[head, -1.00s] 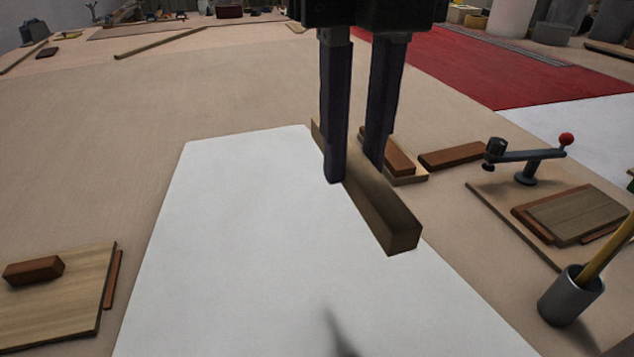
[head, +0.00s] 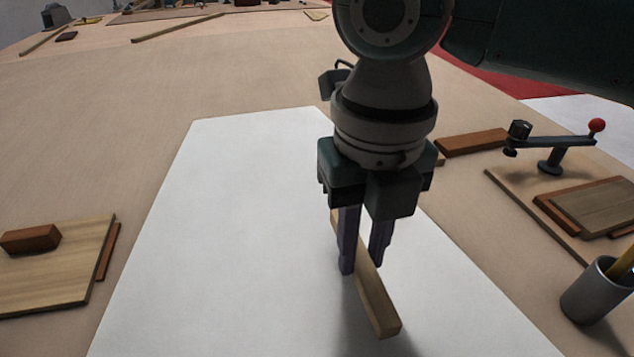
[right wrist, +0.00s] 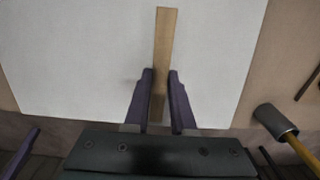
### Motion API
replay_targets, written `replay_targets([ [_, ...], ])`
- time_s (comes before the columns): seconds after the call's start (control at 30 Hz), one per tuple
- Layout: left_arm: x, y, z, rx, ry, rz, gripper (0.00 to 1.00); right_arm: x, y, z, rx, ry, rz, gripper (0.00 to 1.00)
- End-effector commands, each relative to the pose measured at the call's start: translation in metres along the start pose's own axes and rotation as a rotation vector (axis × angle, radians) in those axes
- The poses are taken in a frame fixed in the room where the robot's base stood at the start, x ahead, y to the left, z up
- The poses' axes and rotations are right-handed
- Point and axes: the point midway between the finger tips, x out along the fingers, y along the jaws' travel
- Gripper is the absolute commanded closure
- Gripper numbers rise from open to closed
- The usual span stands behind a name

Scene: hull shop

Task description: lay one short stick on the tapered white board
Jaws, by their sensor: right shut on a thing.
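The tapered white board (head: 230,220) lies flat on the bench, its narrow end away from me. It also shows in the right wrist view (right wrist: 70,50). My right gripper (head: 362,262) points down over the board's right part, shut on a short light-brown wooden stick (head: 378,305). In the right wrist view the stick (right wrist: 165,45) runs lengthwise between the two purple fingers (right wrist: 161,85), over white surface. A soft shadow lies by its near end. I cannot tell whether its underside touches the board. My left gripper is not in the head view.
At left, a wooden panel (head: 60,280) bears a red-brown block (head: 30,239). At right are a red-brown block (head: 472,142), a red-knobbed clamp (head: 555,145), stacked boards (head: 600,210) and a grey cup (head: 592,292). The board's left side is bare.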

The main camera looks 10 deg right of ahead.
Motion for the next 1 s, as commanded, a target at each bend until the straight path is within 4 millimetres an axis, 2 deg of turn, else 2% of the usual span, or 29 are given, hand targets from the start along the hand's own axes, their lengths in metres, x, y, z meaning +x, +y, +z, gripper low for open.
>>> replay_targets([
  [0.2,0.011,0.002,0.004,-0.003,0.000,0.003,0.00,0.036,0.000,-0.001,0.000,0.003,-0.001,1.00],
  [0.6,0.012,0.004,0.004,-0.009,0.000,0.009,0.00,0.042,0.000,-0.001,0.000,0.001,0.000,1.00],
  [0.63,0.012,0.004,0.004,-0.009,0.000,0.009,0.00,0.041,0.000,-0.001,0.000,0.001,0.000,0.74],
  [0.87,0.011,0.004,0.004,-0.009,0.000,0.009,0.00,0.040,0.000,-0.001,0.000,0.001,0.000,0.48],
  [1.0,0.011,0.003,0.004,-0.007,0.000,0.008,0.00,0.040,0.000,-0.001,0.000,0.001,0.000,0.46],
])
